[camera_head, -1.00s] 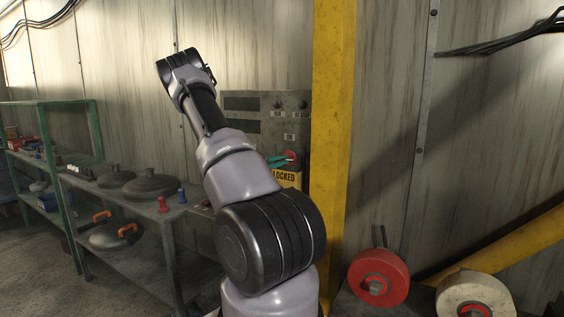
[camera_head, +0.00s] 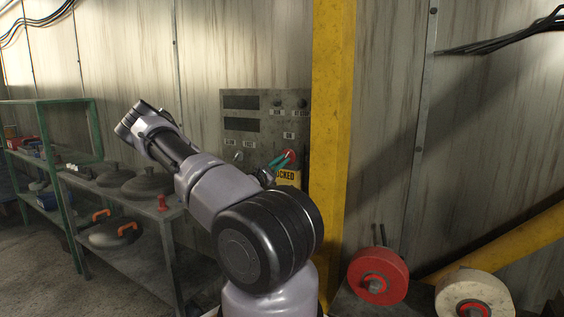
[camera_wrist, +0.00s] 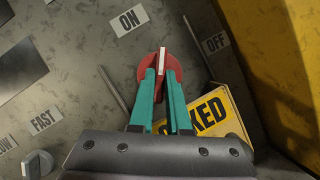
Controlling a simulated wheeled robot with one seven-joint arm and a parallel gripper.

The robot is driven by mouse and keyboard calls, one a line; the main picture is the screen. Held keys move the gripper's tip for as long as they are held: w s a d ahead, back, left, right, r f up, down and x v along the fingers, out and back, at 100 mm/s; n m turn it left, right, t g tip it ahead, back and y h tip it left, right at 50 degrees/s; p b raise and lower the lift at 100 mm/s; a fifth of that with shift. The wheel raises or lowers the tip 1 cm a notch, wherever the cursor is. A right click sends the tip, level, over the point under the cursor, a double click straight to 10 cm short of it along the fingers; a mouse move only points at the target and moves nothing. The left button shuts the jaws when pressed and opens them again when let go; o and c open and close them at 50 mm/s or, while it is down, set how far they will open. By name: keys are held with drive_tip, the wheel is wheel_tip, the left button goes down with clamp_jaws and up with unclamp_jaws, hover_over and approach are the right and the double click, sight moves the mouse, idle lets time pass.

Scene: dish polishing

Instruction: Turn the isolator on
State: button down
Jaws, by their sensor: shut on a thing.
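The isolator is a red rotary knob (camera_wrist: 180,68) with a white stripe, on a grey control panel. It also shows in the head view (camera_head: 291,154). My gripper (camera_wrist: 161,80) has teal fingers shut on the knob's raised handle; in the head view my gripper (camera_head: 277,163) reaches the knob from the lower left. In the wrist view the white stripe points up, between the ON label (camera_wrist: 129,20) and the OFF label (camera_wrist: 215,43). A yellow LOCKED tag (camera_wrist: 222,108) hangs beside the knob, partly hidden behind my fingers.
The control panel (camera_head: 240,126) has other switches, including one by the FAST label (camera_wrist: 43,121). A yellow post (camera_head: 331,120) stands close on the panel's right. A bench with lidded pots (camera_head: 148,184) is at left. Red and white wheels (camera_head: 378,276) are at lower right.

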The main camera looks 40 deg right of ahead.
drive_tip(key=n+t, duration=0.2)
drive_tip(key=n, duration=0.2)
drive_tip(key=n+t, duration=0.3)
drive_tip(key=n, duration=0.2)
drive_tip(key=shift+s+f+n, duration=0.15)
drive_tip(key=shift+s+n, duration=0.05)
drive_tip(key=shift+n, duration=0.4)
drive_tip(key=c, duration=0.9)
unclamp_jaws()
drive_tip(key=v, duration=1)
drive_tip(key=shift+s+a, duration=0.2)
drive_tip(key=shift+a, duration=0.15)
